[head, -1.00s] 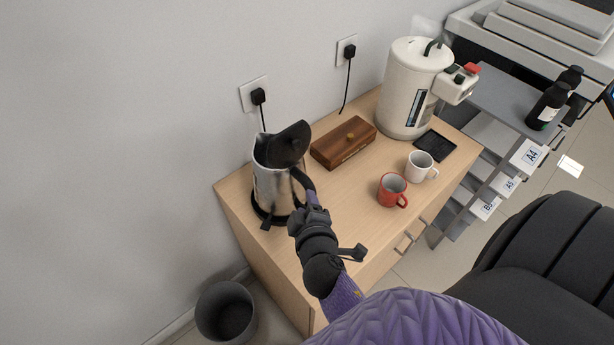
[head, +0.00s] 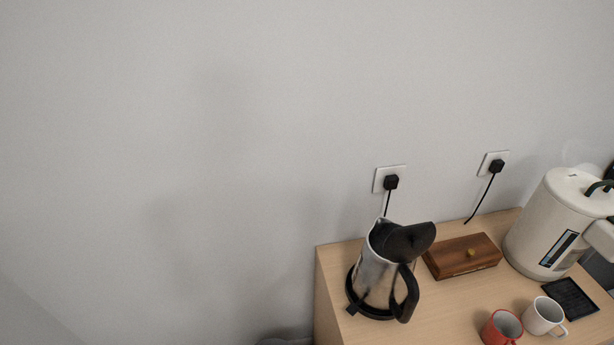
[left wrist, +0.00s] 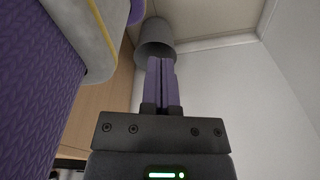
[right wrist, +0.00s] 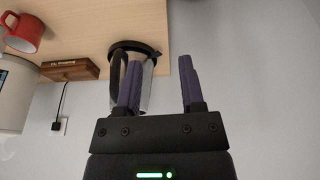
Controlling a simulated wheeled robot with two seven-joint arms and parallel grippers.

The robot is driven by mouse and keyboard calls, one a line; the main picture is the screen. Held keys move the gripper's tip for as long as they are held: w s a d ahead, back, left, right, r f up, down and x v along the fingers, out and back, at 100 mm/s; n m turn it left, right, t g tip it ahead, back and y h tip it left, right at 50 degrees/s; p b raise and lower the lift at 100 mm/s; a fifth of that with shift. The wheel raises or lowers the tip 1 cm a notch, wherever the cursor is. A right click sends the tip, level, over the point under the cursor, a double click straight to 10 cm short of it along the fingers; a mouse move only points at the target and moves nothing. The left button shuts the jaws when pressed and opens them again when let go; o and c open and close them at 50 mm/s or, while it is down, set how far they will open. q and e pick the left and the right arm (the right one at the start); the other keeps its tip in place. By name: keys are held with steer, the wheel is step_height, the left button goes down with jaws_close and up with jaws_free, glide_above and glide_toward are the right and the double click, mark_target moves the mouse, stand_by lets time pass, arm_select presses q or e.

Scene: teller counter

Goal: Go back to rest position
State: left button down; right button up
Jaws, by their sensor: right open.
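The metal kettle (head: 376,275) stands on its black base on the wooden cabinet, its dark lid tilted open and its black handle toward the front right. Neither of my grippers shows in the head view. My right gripper (right wrist: 160,63) is open in the right wrist view. Its left finger overlaps the kettle (right wrist: 148,88) in the picture, and the space between the fingers shows the kettle's side and wall. My left gripper (left wrist: 161,62) has its fingers together with nothing visible between them. It points toward the grey bin (left wrist: 155,42).
The wooden box (head: 462,257), white dispenser (head: 560,225), black tray (head: 570,298), red mug (head: 502,328) and white mug (head: 543,316) stand on the cabinet (head: 440,325). Two wall sockets with plugged cords are behind. Bare wall fills the left.

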step_height(320, 180, down, 26)
steer(key=s+r+g+b, duration=0.1)
steer(key=s+b, duration=0.2)
steer(key=b, duration=0.4)
steer(key=s+d+f+g+b, duration=0.1)
steer(key=s+d+f+b, duration=0.2)
steer(key=s+f, duration=1)
step_height(320, 180, down, 4)
steer(key=b, duration=0.3)
steer(key=shift+d+n+g, duration=0.15)
steer(key=shift+n+g, duration=0.15)
steer(key=shift+g, duration=0.1)
